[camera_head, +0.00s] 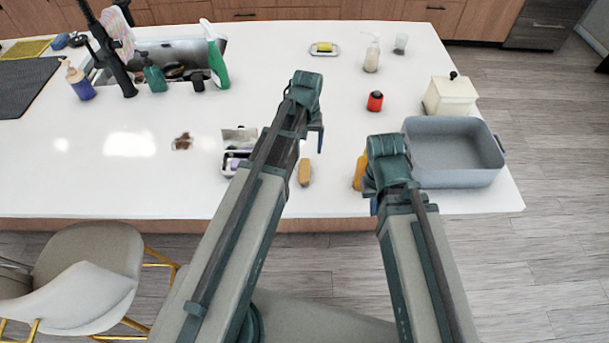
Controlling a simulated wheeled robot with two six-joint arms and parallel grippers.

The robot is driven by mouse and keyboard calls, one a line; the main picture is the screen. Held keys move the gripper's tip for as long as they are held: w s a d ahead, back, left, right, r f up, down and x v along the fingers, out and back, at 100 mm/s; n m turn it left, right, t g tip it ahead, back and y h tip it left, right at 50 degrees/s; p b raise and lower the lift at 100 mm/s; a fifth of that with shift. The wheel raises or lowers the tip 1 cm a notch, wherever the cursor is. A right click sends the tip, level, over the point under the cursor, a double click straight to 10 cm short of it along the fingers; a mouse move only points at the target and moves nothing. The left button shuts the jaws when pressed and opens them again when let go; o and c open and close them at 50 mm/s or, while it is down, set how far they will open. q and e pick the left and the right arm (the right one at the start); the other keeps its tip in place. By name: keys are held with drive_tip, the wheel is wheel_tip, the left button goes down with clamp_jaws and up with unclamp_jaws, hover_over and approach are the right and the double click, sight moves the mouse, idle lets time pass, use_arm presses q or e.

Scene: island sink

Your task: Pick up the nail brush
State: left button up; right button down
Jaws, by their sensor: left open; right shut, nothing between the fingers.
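A small tan, elongated block that looks like the nail brush (304,173) lies on the white counter near its front edge. Its bristles cannot be made out. My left gripper (311,138) is open and empty, just beyond the brush in the picture and apart from it. The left forearm passes close along the brush's left side. My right gripper (371,195) is shut and empty, to the right of the brush; its fingers are mostly hidden by the wrist.
A yellow-orange bottle (360,170) stands partly hidden behind my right wrist. A grey basin (456,180) and a cream canister (449,95) are at right. An open case (240,140) is left of my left arm. A red jar (375,101) stands farther back.

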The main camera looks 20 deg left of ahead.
use_arm(q)
drive_tip(key=b, duration=0.4)
hover_over(304, 169)
drive_tip(key=w, duration=0.1)
drive_tip(key=f, duration=0.5)
drive_tip(key=shift+d+f, duration=0.2)
drive_tip(key=shift+d, duration=0.05)
drive_tip(key=f+b, duration=0.2)
drive_tip(key=s+f+b, duration=0.1)
drive_tip(key=f+b, duration=0.1)
drive_tip(key=shift+a, duration=0.15)
drive_tip(key=shift+f+b, duration=0.6)
drive_tip(key=shift+b, duration=0.15)
drive_tip(key=shift+r, duration=0.1)
clamp_jaws()
